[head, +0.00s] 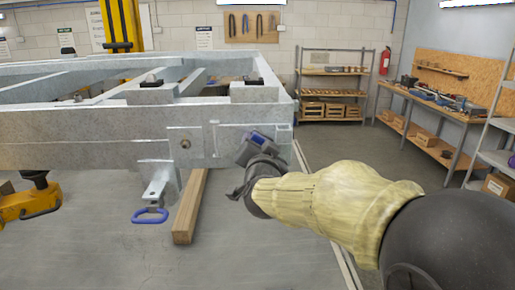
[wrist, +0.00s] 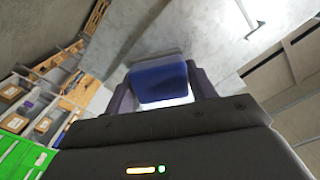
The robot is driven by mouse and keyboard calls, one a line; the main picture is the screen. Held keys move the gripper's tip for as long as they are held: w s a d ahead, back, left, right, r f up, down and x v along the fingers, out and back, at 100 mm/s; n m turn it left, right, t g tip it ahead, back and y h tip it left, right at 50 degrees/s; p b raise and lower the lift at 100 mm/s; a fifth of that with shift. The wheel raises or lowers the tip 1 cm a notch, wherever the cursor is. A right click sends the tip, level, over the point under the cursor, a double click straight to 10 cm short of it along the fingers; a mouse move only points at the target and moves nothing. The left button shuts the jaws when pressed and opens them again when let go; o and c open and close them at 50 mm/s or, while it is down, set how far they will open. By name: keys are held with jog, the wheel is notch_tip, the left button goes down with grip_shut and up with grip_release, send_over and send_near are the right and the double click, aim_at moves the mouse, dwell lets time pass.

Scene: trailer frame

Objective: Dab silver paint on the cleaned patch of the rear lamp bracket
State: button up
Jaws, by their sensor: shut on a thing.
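My gripper (head: 256,145) is shut on a blue block-like thing (wrist: 160,82), which sits between the two fingers in the wrist view. Its blue top also shows in the head view (head: 260,138). The gripper is at the near right corner of the grey galvanized trailer frame (head: 90,137). In the wrist view a grey metal surface (wrist: 215,35) lies beyond the blue thing. A narrow grey edge crosses just past its far end; I cannot tell if they touch. I cannot make out the lamp bracket, its cleaned patch or any silver paint with certainty.
A wooden beam (head: 190,210) lies on the floor under the frame. A yellow stand (head: 28,202) is at the left. Shelves (head: 334,85) and a workbench (head: 440,110) stand behind and right. Floor between is clear.

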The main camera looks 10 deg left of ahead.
aim_at(232, 141)
jog(key=shift+a+r, duration=0.1)
jog(key=shift+r, duration=0.05)
jog(key=shift+s+a, duration=0.1)
jog(key=shift+a, duration=0.15)
jog(key=shift+s+a+p, duration=0.2)
jog(key=shift+a+p, duration=0.1)
jog(key=shift+a, duration=0.4)
jog(key=shift+s+a+p, duration=0.15)
jog(key=shift+a+p, duration=0.15)
jog(key=shift+a, duration=0.35)
jog(key=shift+s+a+p, duration=0.2)
jog(key=shift+a+p, duration=0.15)
jog(key=shift+a, duration=0.5)
jog(key=shift+s+a+p, duration=0.2)
jog(key=shift+a+p, duration=0.1)
jog(key=shift+a, duration=0.55)
jog(key=shift+w+d+b, duration=0.25)
jog(key=shift+d+b, duration=0.3)
jog(key=shift+d, duration=0.35)
jog(key=shift+w+d+b, duration=0.2)
jog(key=shift+d+b, duration=0.35)
jog(key=shift+d, duration=0.3)
jog(key=shift+d, duration=0.1)
